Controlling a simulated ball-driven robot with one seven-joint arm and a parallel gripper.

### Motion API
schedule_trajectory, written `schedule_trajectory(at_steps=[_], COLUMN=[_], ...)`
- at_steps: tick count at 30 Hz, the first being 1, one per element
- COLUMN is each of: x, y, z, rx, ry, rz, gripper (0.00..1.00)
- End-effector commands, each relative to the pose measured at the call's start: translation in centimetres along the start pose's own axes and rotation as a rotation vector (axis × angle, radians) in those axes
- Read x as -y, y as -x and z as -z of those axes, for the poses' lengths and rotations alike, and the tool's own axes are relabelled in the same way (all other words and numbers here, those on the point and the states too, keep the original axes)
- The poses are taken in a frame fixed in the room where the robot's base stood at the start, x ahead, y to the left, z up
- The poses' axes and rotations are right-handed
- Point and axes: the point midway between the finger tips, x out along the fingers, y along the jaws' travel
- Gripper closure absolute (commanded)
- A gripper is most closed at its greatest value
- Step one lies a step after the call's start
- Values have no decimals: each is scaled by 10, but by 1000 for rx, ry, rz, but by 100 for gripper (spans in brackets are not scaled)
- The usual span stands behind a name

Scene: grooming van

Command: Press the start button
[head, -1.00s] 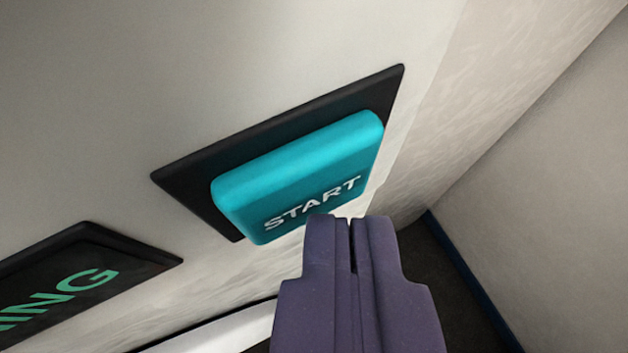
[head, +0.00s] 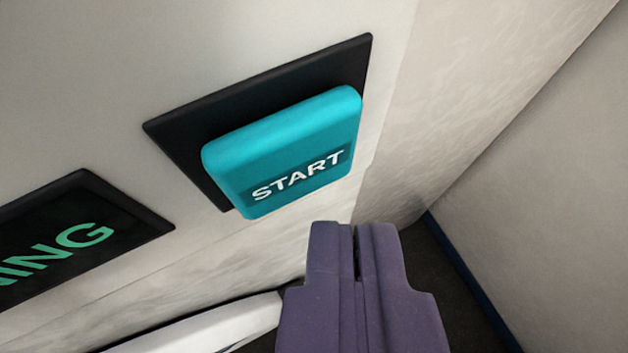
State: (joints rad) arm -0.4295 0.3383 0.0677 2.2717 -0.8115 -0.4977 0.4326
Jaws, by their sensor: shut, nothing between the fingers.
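The start button (head: 285,140) is a turquoise rounded block with white START lettering. It stands out from a black backing plate (head: 190,125) on a pale wall panel, in the upper middle of the head view. My gripper (head: 354,226) is at the lower middle, purple, its two fingers closed together with nothing between them. Its fingertips are below and to the right of the button in the picture, with a visible gap between them and the button's lower edge.
A black display (head: 75,235) with green letters ending in "NING" is on the same panel at the left. A white curved object (head: 215,328) lies below. A pale wall (head: 550,200) rises at the right, with dark floor (head: 440,270) between.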

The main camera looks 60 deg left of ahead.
Motion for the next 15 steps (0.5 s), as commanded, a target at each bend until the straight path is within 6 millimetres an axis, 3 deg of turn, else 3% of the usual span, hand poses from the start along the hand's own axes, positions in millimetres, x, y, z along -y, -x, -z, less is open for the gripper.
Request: schedule_trajectory(at_steps=[8, 15], x=[-1, -12], y=[1, 17], z=[-1, -11], rx=[0, 1], ry=[-1, -3], rz=[0, -1], gripper=[100, 100])
